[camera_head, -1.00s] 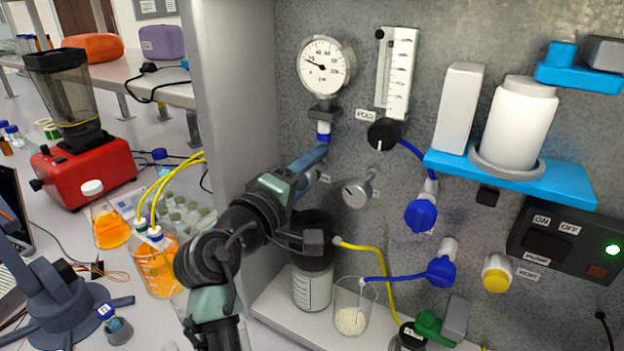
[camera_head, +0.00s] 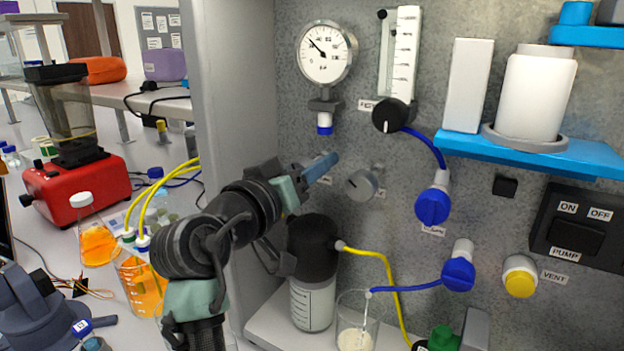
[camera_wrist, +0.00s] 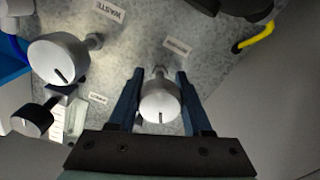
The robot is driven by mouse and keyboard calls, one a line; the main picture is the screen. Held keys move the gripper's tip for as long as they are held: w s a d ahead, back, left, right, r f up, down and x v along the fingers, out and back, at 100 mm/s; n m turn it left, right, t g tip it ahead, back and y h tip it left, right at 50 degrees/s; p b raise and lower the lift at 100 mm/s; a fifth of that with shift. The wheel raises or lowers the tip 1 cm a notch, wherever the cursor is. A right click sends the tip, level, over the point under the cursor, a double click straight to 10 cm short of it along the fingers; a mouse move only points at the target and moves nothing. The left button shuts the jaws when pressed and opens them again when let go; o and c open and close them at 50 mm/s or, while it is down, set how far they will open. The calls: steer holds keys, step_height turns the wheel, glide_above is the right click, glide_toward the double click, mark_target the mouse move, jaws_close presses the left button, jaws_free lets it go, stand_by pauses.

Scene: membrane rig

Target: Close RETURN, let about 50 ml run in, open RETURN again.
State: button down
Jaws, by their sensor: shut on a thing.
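My gripper (camera_wrist: 158,103) is shut on a silver round knob (camera_wrist: 160,108), one blue finger on each side. A small blurred label (camera_wrist: 177,48) beside it seems to read RETURN. The knob's dark mark points down in the wrist view. In the head view my gripper (camera_head: 322,167) reaches the panel left of another silver knob (camera_head: 362,183) and hides the held one. A glass beaker (camera_head: 357,325) below holds a pale content, with a blue tube entering it; its level is hard to read. The pressure gauge (camera_head: 325,53) has its needle pointing up and left.
A dark-topped bottle (camera_head: 312,295) stands on the ledge near my arm. A flow meter (camera_head: 400,50) with black knob, blue valves (camera_head: 433,205), a yellow VENT valve (camera_head: 520,278) and the pump switch (camera_head: 575,235) occupy the panel's right.

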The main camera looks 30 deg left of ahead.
steer(key=m+b, duration=0.2)
steer(key=m, duration=0.1)
steer(key=shift+f+m, duration=0.25)
steer(key=shift+m, duration=0.05)
steer(key=shift+r+m+b, duration=0.1)
steer(key=shift+m+b, duration=0.75)
steer(key=shift+m, duration=0.65)
steer(key=shift+c, duration=1.7)
jaws_free()
steer(key=shift+r, duration=0.1)
steer(key=s+b, duration=0.1)
steer(key=s, duration=1.2)
steer(key=shift+d, duration=0.3)
